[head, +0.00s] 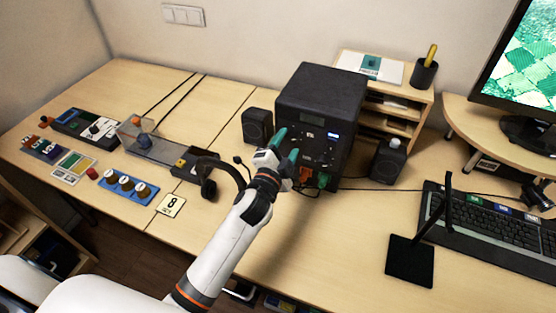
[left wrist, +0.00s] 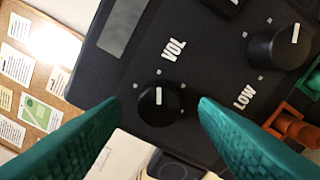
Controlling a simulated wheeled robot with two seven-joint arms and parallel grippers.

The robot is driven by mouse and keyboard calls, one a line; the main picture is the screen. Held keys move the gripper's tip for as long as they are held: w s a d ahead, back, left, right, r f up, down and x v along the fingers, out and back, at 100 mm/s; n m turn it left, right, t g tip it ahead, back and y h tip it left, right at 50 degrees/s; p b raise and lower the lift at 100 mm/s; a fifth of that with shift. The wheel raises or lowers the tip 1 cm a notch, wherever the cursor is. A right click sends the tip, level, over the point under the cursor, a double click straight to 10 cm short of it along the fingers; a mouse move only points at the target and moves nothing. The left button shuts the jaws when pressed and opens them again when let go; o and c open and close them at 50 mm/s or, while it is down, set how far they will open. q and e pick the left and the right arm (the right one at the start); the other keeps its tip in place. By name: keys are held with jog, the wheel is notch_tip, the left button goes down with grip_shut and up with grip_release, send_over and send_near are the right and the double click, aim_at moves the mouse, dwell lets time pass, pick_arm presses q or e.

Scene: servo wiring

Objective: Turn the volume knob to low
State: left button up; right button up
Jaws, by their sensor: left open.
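The volume knob (left wrist: 147,108) is a round black knob with a white pointer mark, on the dark front panel of a black box (head: 322,95). The label VOL (left wrist: 173,50) is printed near it, and the label LOW (left wrist: 244,97) stands on the panel to its right. My left gripper (head: 286,144) is open in front of the box's panel. In the left wrist view, its two teal fingers lie on either side of the volume knob, with gaps showing between them and the knob. I cannot tell how deep the fingertips reach. My right gripper is out of view.
A second black knob (left wrist: 268,52) sits at the upper right of the panel, with orange parts (left wrist: 292,127) nearby. Small speakers (head: 257,126) stand either side of the box. A headset (head: 208,186) and a stand (head: 410,260) are on the desk (head: 330,240).

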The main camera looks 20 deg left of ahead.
pick_arm(q)
jog(key=s+b, duration=0.1)
jog(key=s, duration=0.9)
jog(key=shift+s+a, duration=0.2)
jog(key=shift+s, duration=0.2)
